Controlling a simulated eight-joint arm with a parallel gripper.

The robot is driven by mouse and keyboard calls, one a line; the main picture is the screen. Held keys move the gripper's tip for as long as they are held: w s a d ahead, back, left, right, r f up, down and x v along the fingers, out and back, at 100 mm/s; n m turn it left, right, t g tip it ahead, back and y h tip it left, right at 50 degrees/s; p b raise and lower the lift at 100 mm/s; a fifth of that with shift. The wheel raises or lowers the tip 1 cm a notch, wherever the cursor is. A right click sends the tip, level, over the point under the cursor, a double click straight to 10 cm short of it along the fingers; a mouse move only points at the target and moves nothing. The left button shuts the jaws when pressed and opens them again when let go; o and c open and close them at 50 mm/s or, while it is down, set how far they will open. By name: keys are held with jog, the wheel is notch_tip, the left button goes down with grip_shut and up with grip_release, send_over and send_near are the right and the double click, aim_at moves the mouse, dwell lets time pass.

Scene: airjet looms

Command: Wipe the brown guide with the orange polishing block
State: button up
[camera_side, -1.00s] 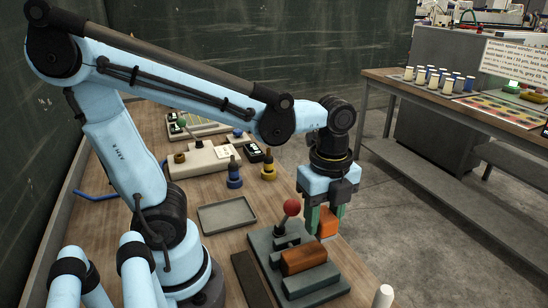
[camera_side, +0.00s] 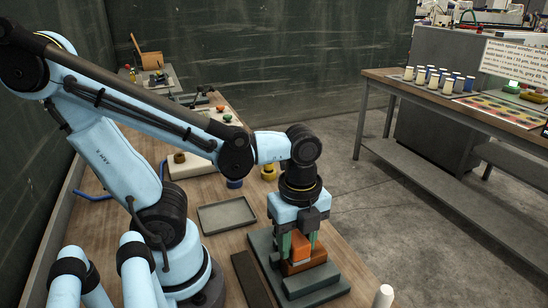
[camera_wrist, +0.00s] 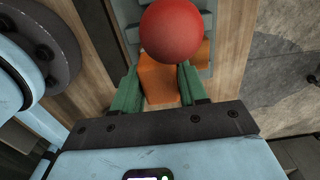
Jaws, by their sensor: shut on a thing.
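My gripper (camera_side: 300,243) has green fingers shut on the orange polishing block (camera_side: 300,249), over the dark fixture plate. The brown guide (camera_side: 305,266) lies on the fixture just below the block. The block appears to be on or very close to the guide's top; exact contact cannot be told. In the wrist view, the block (camera_wrist: 157,84) sits between both fingers. A red ball (camera_wrist: 170,30) covers part of the view, and part of the brown guide (camera_wrist: 203,53) shows behind the block. In the side view, the gripper hides the ball.
The fixture plate (camera_side: 258,240) carries grey blocks around the guide. A shallow grey tray (camera_side: 227,216) lies left of it, and a dark strip (camera_side: 250,279) lies beside it. A white cylinder (camera_side: 383,296) stands at front right.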

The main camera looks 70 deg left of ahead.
jog(key=shift+s+f, duration=0.1)
jog(key=shift+s, duration=0.55)
jog(key=shift+w, duration=1.65)
jog(key=shift+w+f, duration=0.1)
jog(key=shift+w, duration=1.4)
jog(key=shift+w+r, duration=0.2)
jog(key=shift+r, duration=0.15)
notch_tip(320, 180, up, 8)
jog(key=shift+f, duration=0.15)
jog(key=shift+f, duration=0.1)
